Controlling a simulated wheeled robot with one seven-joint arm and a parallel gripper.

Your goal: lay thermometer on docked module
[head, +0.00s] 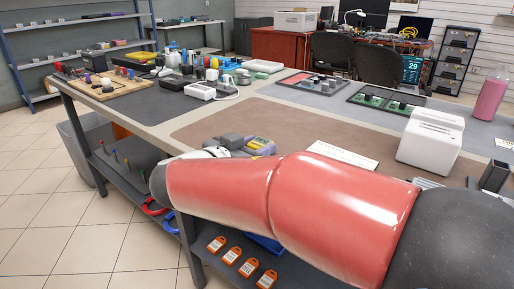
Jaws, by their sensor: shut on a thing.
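My red and dark arm crosses the foreground and hides much of the wrist. My gripper (236,143) shows as grey parts just beyond the arm, over the near edge of the brown mat. It is shut on a purple and yellow device with a small greenish display, which looks like the thermometer (262,144). The arm covers the lower side of this device. Farther back are two dark trays with modules standing on them, one at the middle (295,78) and one to its right (364,99). I cannot tell which module is the docked one.
A white boxy device (430,141) and a white card (342,154) are on the right of the bench. A pink bottle (490,97) stands at the far right. A wooden tool board (118,86) and several small devices fill the left end. The brown mat (290,123) is mostly clear.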

